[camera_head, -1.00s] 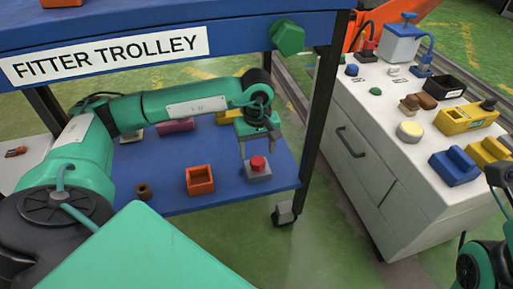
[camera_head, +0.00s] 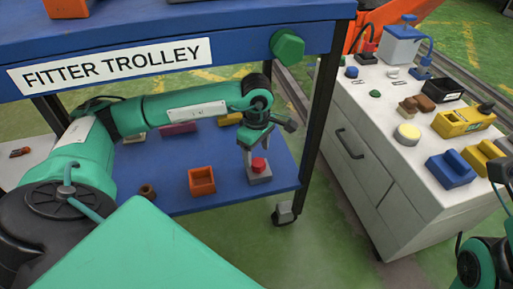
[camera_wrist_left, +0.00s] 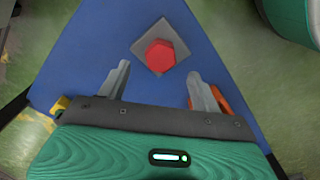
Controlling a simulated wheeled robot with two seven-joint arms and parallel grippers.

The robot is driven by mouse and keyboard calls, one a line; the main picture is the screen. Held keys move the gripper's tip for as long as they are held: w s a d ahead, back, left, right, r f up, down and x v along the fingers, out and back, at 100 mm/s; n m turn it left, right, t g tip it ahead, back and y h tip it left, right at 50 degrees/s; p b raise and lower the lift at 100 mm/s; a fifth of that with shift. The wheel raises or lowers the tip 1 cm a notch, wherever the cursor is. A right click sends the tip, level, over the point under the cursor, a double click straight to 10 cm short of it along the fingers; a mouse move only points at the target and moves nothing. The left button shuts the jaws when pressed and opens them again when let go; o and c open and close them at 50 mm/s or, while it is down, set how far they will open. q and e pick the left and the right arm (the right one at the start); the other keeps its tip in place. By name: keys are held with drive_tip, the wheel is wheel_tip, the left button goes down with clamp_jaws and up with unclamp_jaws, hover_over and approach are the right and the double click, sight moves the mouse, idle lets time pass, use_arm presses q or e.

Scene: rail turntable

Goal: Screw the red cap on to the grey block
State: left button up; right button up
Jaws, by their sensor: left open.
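The red cap (camera_head: 259,164) sits on top of the grey block (camera_head: 260,179), on the lower blue shelf of the trolley near its right end. In the left wrist view the hexagonal red cap (camera_wrist_left: 160,55) is centred on the grey block (camera_wrist_left: 178,47); I cannot tell how far it is screwed on. My left gripper (camera_head: 256,158) is over the block. In the left wrist view the left gripper's fingers (camera_wrist_left: 158,88) are wide apart and empty, with the cap just beyond the tips. My right gripper is out of view.
An orange open box (camera_head: 202,181) and a small brown ring (camera_head: 148,191) stand on the lower shelf (camera_head: 225,150). The trolley's upper shelf and dark right post (camera_head: 322,105) are close to my left arm. A white cabinet (camera_head: 365,160) with several parts stands at right.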

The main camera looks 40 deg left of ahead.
sight(257, 163)
use_arm(q)
drive_tip(key=n+p, duration=0.1)
drive_tip(key=n, duration=0.3)
drive_tip(key=shift+s, duration=0.1)
drive_tip(key=n+p, duration=0.1)
drive_tip(key=n, duration=0.2)
drive_tip(key=shift+s+d+r+n, duration=0.1)
drive_tip(key=shift+n, duration=0.3)
drive_tip(key=shift+n+p, duration=0.55)
drive_tip(key=shift+n, duration=0.55)
drive_tip(key=n+p, duration=0.1)
drive_tip(key=n, duration=0.2)
drive_tip(key=shift+s+d, duration=0.1)
drive_tip(key=n+p, duration=0.1)
drive_tip(key=n, duration=0.1)
drive_tip(key=shift+n+p, duration=0.3)
drive_tip(key=shift+n, duration=0.1)
drive_tip(key=shift+f, duration=0.2)
drive_tip(key=shift+f+b, duration=1.3)
drive_tip(key=shift+f, duration=0.65)
